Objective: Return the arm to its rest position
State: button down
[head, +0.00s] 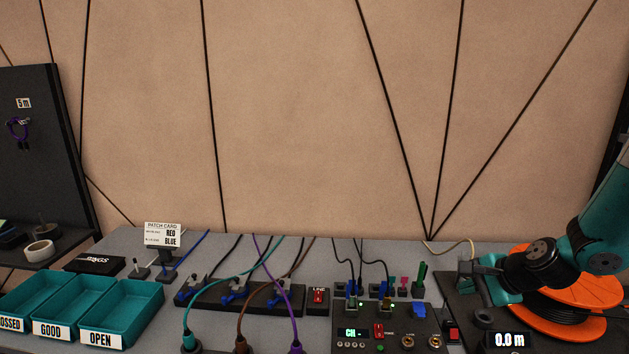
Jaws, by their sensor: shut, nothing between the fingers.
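My arm reaches in from the right edge in teal and black. My gripper (472,268) is shut and empty, at the right side of the bench, just left of the orange cable reel (588,290). The arm's wrist passes in front of the reel and hides part of it. A pale cable (458,246) curves down close behind the gripper; whether they touch cannot be told.
Left of the gripper stands a tester panel (397,320) with switches and blue plugs. A display (509,339) reads 0.0 m. Teal trays (130,300) sit at the left. Above the bench is clear.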

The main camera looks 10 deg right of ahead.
jog(key=s+a+r+n+g+y, duration=0.25)
jog(key=a+r+n, duration=0.55)
jog(key=a, duration=0.4)
jog(key=s+a+r+n+g, duration=0.1)
jog(key=s+a+r+n, duration=0.2)
jog(key=s, duration=0.4)
jog(key=s+a+r+n+g+h, duration=0.1)
jog(key=s+a+r+n+g, duration=0.1)
jog(key=s+a+n, duration=0.4)
jog(key=s+a+r+n+g+h, duration=0.1)
jog(key=s+a+r+n+g, duration=0.1)
jog(key=s+a+r+n, duration=0.3)
jog(key=s+n, duration=0.2)
jog(key=s, duration=0.2)
jog(key=shift+s, duration=0.25)
jog(key=shift+a, duration=0.1)
